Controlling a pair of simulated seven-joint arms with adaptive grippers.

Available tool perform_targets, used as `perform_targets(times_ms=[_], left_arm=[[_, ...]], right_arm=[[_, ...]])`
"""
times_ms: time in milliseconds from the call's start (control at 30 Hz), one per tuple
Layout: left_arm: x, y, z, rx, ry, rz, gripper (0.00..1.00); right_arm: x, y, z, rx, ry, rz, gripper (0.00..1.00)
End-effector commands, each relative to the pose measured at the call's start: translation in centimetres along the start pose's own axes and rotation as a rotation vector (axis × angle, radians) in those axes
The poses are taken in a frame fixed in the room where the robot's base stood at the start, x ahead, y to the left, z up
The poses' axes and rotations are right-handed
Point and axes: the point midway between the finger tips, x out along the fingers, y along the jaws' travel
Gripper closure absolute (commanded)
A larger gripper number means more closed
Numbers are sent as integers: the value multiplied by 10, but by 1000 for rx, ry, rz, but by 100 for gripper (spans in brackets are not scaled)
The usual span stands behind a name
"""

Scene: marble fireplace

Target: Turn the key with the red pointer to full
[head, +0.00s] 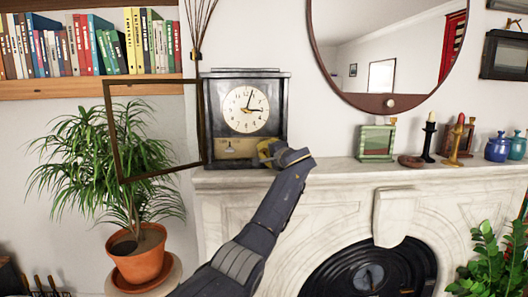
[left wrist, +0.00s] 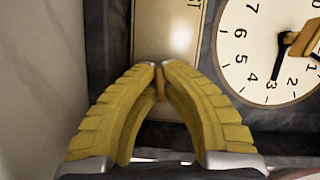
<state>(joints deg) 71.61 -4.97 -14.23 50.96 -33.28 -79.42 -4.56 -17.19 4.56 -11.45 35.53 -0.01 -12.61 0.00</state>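A dark mantel clock (head: 280,100) stands on the left end of the mantel with its framed glass door (head: 115,140) swung open to the left. A pale plate (head: 238,148) lies below its white dial (head: 245,109). My left gripper (head: 266,151) is at the lower right of the clock front. In the left wrist view, its yellow fingertips close on a thin brown piece, apparently the key (left wrist: 160,82), in front of the plate (left wrist: 187,45). The fingers hide most of it. I cannot make out a red pointer. My right gripper is not in view.
The mantel (head: 330,174) carries a small green box (head: 376,142) and candlesticks (head: 429,140) to the right. A potted plant (head: 140,250) stands below left, behind the open door. A bookshelf (head: 100,88) hangs at upper left.

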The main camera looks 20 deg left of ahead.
Motion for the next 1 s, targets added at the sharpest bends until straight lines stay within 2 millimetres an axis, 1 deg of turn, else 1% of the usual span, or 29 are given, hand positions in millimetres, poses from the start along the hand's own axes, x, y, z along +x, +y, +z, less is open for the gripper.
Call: perform_targets(times_ms=[533,567,733,1000], left_arm=[[0,0,0,19,0,-8,100],[0,0,0,19,0,-8,90],[0,0,0,19,0,-8,70],[0,1,0,19,0,-7,70]], right_arm=[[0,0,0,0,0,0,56],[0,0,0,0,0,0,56],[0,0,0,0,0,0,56],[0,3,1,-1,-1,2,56]])
